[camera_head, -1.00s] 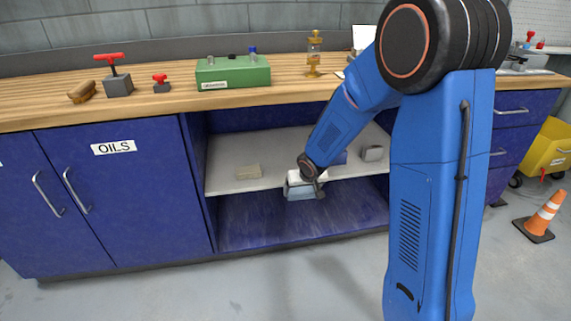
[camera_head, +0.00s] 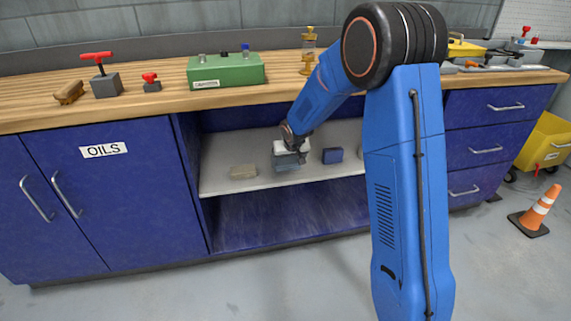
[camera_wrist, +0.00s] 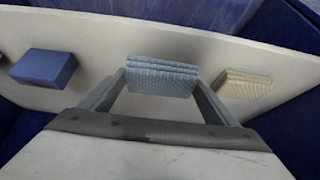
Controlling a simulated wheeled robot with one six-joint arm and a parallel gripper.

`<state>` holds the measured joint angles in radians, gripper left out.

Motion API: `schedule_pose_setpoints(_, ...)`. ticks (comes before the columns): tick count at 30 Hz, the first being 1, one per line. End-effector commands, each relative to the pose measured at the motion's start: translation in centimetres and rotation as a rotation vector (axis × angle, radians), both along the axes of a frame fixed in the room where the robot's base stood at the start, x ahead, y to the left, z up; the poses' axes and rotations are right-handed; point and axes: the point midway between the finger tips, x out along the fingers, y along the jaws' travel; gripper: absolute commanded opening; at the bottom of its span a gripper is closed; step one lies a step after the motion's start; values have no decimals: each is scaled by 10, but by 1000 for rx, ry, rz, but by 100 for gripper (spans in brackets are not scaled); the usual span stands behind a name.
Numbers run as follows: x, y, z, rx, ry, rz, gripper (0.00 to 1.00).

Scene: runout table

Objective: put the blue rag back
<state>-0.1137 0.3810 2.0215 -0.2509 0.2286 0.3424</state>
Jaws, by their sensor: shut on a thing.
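The blue rag (camera_wrist: 162,77) is a pale grey-blue folded cloth. In the wrist view it sits between the two fingers of my gripper (camera_wrist: 160,88), which is shut on it. In the head view my gripper (camera_head: 289,164) is in the open bay, at the pale middle shelf (camera_head: 218,183). The rag is hard to make out from the gripper there. A beige folded rag (camera_head: 243,171) lies on the shelf to the left; it also shows in the wrist view (camera_wrist: 243,84), at right. I cannot tell whether the held rag touches the shelf.
A dark blue block (camera_head: 332,155) sits on the shelf right of my gripper, and at left in the wrist view (camera_wrist: 43,68). The wooden worktop (camera_head: 150,106) overhangs the bay. A closed OILS cupboard (camera_head: 100,200) is at left. Bare shelf shows between the beige rag and block.

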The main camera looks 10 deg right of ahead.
Motion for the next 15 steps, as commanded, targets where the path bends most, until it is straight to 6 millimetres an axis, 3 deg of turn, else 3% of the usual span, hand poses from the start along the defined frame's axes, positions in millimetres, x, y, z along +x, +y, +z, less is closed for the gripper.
schedule_pose_setpoints(3, 19, 0, 0, 0, -1, -1, 61)
schedule_pose_setpoints(12, 38, 0, 0, 0, 0, -1, 61)
schedule_pose_setpoints(15, 36, 0, -16, 0, 3, 1, 61)
